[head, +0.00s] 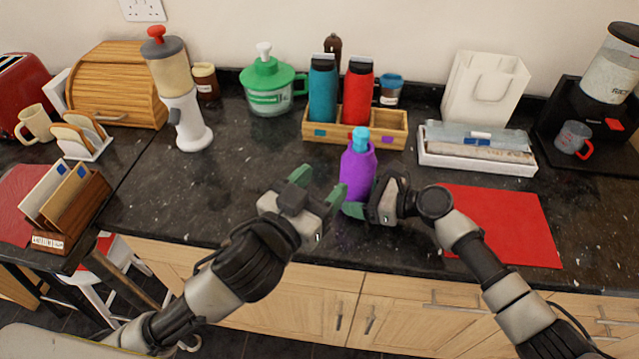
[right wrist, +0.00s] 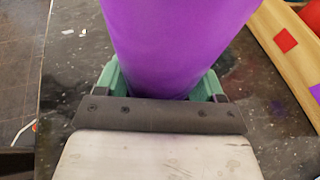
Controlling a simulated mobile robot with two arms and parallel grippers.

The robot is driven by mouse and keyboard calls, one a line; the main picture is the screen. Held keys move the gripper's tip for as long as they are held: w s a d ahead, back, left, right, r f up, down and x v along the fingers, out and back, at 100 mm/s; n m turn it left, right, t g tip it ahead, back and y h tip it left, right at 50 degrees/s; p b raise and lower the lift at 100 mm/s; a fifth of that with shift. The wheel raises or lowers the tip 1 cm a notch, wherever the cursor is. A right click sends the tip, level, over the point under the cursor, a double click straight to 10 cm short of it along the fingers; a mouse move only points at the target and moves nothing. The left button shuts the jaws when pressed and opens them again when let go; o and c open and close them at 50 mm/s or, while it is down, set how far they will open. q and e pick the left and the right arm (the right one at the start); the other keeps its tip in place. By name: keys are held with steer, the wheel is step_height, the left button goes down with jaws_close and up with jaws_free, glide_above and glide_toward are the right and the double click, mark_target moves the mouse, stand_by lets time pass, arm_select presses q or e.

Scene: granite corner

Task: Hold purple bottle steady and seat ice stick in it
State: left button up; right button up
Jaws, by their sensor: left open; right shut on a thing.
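The purple bottle (head: 358,174) stands upright on the dark granite counter, near its front edge. My right gripper (head: 356,205) is shut around its lower part; in the right wrist view, green fingers lie on both sides of the purple body (right wrist: 180,45). A light blue piece (head: 361,140) stands up from the bottle's mouth, in line with it. It looks like the ice stick, but how deep it sits is hidden inside the bottle. My left gripper (head: 319,185) is open and empty, just left of the bottle and apart from the light blue piece.
Behind the bottle, a wooden holder (head: 392,136) carries a teal and a red bottle. A red mat (head: 505,225) lies to the right, below a white tray (head: 475,160). A white blender-like device (head: 185,120) stands at back left. The counter left of my left gripper is clear.

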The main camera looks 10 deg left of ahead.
steer(key=o, duration=0.8)
